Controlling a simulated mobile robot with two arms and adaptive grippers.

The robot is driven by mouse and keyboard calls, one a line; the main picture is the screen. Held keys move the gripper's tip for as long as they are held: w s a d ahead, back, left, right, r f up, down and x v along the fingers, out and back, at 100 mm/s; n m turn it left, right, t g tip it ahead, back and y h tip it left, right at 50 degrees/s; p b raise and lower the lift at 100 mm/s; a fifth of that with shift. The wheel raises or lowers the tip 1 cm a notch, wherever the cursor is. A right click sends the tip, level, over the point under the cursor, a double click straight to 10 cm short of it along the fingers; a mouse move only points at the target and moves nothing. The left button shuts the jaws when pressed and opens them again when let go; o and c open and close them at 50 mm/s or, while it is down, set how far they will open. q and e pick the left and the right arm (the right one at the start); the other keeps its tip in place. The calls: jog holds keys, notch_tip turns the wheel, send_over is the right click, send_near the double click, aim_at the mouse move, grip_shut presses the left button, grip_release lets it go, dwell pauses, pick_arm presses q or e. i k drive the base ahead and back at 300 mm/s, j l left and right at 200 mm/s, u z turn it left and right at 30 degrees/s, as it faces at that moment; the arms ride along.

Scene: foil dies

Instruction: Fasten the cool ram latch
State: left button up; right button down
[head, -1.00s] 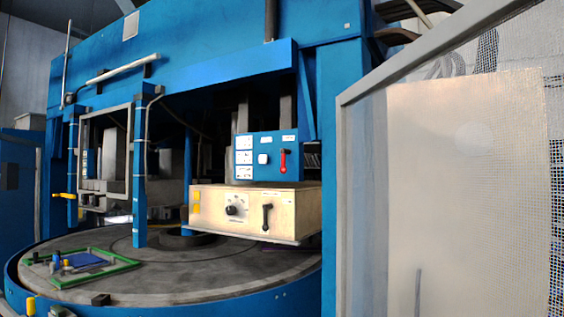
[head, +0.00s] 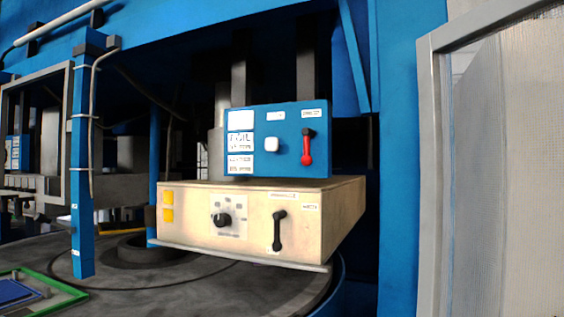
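A blue box (head: 258,160) hangs at the centre, with a red lever (head: 307,148) on the right of its front and a white button (head: 271,145) beside it. Just below is a beige box (head: 190,227) with a black dial (head: 222,220) and a black lever (head: 278,231). The red lever hangs down from a black pivot. The black lever also points down, its upper end bent to the right. Small labels sit above both levers, too small to read, so I cannot tell which is the cool ram latch. Neither gripper is in view.
A round grey table (head: 150,285) lies below the boxes, with a green-framed tray (head: 62,300) at its left. A blue post (head: 82,180) stands left of the boxes. A grey-framed mesh panel (head: 430,180) stands at the right. The space before the box fronts looks clear.

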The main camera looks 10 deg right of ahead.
aim_at(306, 160)
jog(key=i+j, duration=0.2)
jog(key=i, duration=0.15)
jog(key=i+j, duration=0.2)
jog(key=i, duration=0.2)
jog(key=i+j, duration=0.2)
jog(key=i, duration=0.15)
